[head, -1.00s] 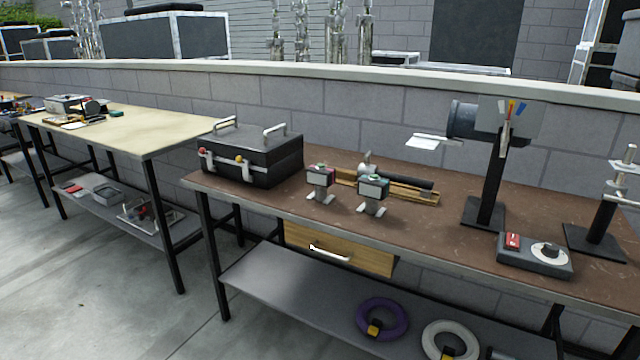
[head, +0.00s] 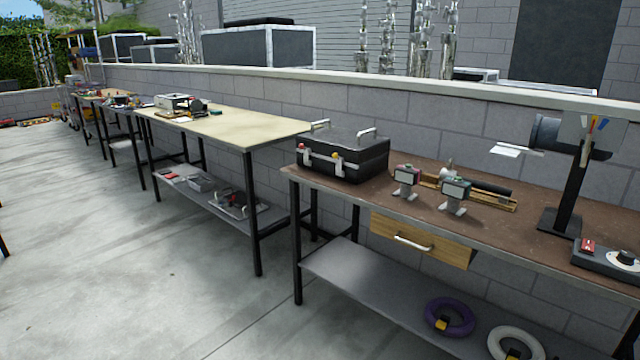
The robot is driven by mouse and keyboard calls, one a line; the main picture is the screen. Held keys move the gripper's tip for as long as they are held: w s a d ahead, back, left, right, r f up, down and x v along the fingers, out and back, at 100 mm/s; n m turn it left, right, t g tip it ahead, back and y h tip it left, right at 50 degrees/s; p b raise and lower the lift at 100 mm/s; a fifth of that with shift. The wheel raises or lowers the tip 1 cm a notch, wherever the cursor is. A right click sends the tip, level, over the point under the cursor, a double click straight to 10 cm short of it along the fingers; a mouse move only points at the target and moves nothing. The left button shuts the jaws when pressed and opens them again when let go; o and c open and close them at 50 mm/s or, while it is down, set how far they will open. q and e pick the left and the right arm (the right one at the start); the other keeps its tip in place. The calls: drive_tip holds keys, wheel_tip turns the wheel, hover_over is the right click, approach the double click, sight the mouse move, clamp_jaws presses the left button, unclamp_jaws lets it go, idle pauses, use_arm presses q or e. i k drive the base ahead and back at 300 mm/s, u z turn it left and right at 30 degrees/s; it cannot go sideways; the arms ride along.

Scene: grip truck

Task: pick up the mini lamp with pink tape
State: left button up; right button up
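Two mini lamps stand upright on the brown workbench (head: 345,187), right of a black case. The left mini lamp (head: 405,178) has a small head with pink on its top and side, which looks like the pink tape. The right mini lamp (head: 454,192) has a head with green or teal on it. Both have light grey feet on the bench top. Neither of my grippers shows in the head view.
The black case (head: 343,158), a hammer on a wooden piece (head: 505,201), a stand light (head: 570,185) and a grey control box (head: 607,262) are on the bench. A drawer (head: 440,248) hangs below. A pale table (head: 232,127) stands left. The concrete floor (head: 150,270) is open.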

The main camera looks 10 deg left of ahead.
sight(408, 177)
drive_tip(key=u, duration=0.9)
drive_tip(key=i, duration=0.7)
drive_tip(key=u, duration=0.6)
drive_tip(key=i, duration=1.2)
drive_tip(key=z, duration=0.25)
